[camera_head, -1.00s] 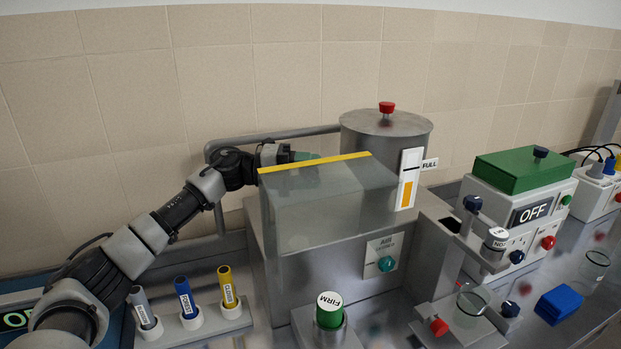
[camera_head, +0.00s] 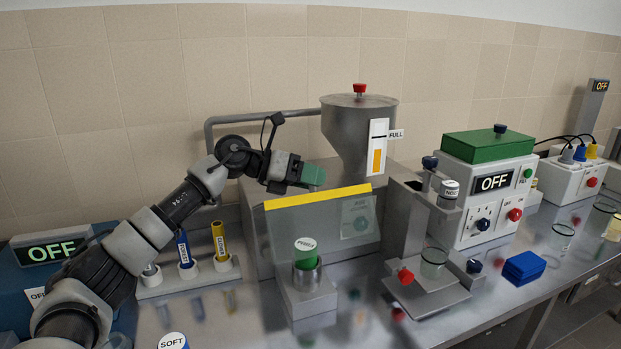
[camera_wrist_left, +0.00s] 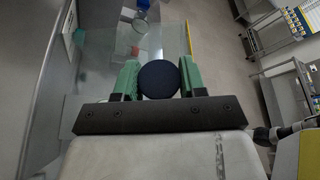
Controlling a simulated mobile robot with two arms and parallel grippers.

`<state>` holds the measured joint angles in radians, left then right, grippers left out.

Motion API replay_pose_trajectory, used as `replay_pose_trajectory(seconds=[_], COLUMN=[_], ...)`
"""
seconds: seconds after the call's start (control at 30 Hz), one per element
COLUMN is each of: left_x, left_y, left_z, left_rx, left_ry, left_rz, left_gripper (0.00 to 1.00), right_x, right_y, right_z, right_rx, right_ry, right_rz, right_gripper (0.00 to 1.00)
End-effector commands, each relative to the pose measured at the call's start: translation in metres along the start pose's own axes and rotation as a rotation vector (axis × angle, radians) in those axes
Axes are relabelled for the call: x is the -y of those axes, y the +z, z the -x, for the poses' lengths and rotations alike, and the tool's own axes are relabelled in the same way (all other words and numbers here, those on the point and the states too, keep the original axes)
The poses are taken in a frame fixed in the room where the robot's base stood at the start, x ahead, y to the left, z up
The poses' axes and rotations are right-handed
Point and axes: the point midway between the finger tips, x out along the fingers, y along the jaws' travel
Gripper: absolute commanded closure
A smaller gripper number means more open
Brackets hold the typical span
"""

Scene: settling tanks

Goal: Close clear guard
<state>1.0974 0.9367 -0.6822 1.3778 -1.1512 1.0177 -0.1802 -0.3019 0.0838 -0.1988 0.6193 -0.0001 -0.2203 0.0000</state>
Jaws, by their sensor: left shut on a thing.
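The clear guard (camera_head: 330,225) is a see-through panel with a yellow edge strip (camera_head: 320,197), at the front of the grey machine. In the left wrist view the guard (camera_wrist_left: 108,50) lies beyond the fingers, with its yellow edge at the right. My left gripper (camera_head: 313,175) is just above and behind the yellow strip in the head view. Its green fingers (camera_wrist_left: 159,79) are shut on a dark round knob (camera_wrist_left: 159,80). How the knob joins the guard is hidden. My right gripper is not in view.
A green-lidded cup (camera_head: 306,257) stands in a holder by the guard. A grey hopper (camera_head: 358,130) rises behind. A rack with several labelled tubes (camera_head: 187,250) is left of the machine.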

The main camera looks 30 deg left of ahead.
Motion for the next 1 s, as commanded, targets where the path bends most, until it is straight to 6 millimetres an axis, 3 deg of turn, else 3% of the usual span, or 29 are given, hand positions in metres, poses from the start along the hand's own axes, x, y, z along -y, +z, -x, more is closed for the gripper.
replay_pose_trajectory(seconds=[0.1,0.5,1.0], left_x=[-0.004,-0.013,-0.019], left_y=[-0.021,-0.066,-0.084], left_z=[-0.009,-0.027,-0.035], left_rx=[-0.001,0.003,0.005], left_ry=[0.039,0.162,0.221], left_rz=[-0.107,-0.399,-0.537], left_gripper=[1.0,1.0,1.0], right_x=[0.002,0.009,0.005], right_y=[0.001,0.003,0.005], right_z=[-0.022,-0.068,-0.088], right_rx=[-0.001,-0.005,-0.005], right_ry=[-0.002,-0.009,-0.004], right_rz=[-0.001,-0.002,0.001], right_gripper=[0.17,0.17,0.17])
